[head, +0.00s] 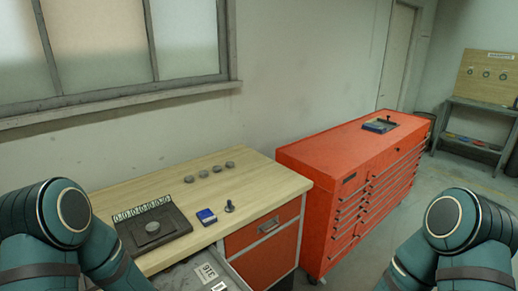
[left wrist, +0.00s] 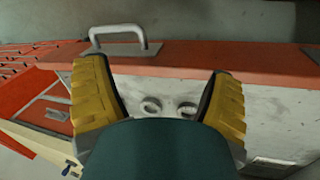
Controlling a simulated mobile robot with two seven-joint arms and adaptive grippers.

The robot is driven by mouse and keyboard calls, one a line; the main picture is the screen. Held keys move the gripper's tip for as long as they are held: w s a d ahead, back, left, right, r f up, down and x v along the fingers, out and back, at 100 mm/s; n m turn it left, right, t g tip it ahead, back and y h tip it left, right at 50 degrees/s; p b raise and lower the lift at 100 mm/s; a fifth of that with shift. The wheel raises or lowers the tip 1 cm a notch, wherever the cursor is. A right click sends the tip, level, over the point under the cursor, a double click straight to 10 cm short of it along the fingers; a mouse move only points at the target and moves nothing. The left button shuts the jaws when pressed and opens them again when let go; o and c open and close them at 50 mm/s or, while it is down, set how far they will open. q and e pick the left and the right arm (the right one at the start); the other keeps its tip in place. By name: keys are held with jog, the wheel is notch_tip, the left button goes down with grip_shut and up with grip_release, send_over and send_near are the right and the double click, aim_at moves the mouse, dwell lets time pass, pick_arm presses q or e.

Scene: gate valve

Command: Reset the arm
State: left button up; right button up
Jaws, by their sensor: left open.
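My left gripper (left wrist: 157,82) shows in the left wrist view with its two yellow-padded fingers spread wide and nothing between them. Beyond its fingers is a pale grey surface (left wrist: 180,90) with two small dark-rimmed rings (left wrist: 168,107) on it. My left arm (head: 65,220) is folded at the lower left of the head view. My right arm (head: 455,225) is at the lower right. Neither gripper shows in the head view. No gate valve can be made out.
A wood-topped bench (head: 130,195) holds a dark tray (head: 172,232), a blue box (head: 206,217), a small dark knob (head: 229,206) and several grey discs. A red tool cabinet (head: 345,150) stands to its right. A shelf (head: 475,122) is far right. Floor between shows clear.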

pick_arm(q)
jog(key=s+d+f+m+h, duration=0.1)
jog(key=s+d+m, duration=0.25)
jog(key=d, duration=0.25)
notch_tip(320, 180, down, 11)
jog(key=s+d+b, duration=0.1)
jog(key=b, duration=0.9)
jog(key=shift+s, duration=0.25)
jog(key=shift+d, duration=0.1)
